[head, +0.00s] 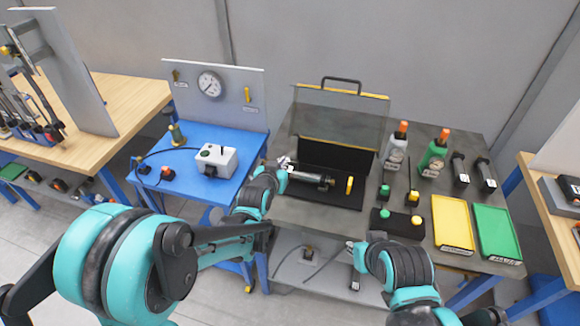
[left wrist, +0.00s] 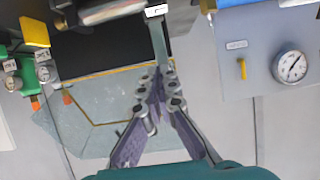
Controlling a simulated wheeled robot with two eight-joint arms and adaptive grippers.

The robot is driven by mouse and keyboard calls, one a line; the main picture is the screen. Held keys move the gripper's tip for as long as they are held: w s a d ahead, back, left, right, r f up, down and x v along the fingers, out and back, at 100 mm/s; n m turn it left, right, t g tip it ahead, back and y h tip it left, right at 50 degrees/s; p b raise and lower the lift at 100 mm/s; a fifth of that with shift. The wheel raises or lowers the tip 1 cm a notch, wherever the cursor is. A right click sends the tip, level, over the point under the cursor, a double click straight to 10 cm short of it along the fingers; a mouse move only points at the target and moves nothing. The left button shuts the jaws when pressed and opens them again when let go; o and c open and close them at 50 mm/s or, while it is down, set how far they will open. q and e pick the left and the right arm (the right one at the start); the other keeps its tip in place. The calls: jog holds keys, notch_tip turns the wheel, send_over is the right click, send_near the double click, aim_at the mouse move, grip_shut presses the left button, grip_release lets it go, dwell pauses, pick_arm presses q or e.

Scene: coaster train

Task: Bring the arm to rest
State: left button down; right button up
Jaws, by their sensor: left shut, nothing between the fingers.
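My left arm comes in from the left in the head view and reaches over the left part of the grey table (head: 290,208). Its gripper (head: 285,163) is shut and empty, just left of a dark cylindrical tool (head: 318,181) in the open black case (head: 335,155). In the left wrist view the gripper's fingers (left wrist: 157,40) are together, with the case lid and its yellow edge behind them. My right gripper (head: 352,247) is low at the table's front edge, too small to tell whether it is open or shut.
A blue bench (head: 205,140) with a white box (head: 215,160) and gauge panel (head: 215,88) stands left. Two bottles (head: 396,145), a yellow tray (head: 452,222) and a green tray (head: 495,232) are on the right of the grey table. Another wooden bench stands far right.

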pick_arm(q)
jog(key=s+a+r+n+g+y+b, duration=0.1)
jog(key=s+a+r+n+g+y, duration=0.2)
jog(key=s+a, duration=0.9)
jog(key=s+a+f+g, duration=0.1)
jog(key=s+a, duration=0.2)
jog(key=s, duration=0.6)
jog(key=s+a+f+g+y, duration=0.1)
jog(key=s+a+f, duration=0.1)
jog(key=s, duration=0.7)
jog(key=shift+s+a+n+g+b, duration=0.15)
jog(key=shift+a+n+g+b, duration=0.2)
jog(key=shift+a, duration=0.35)
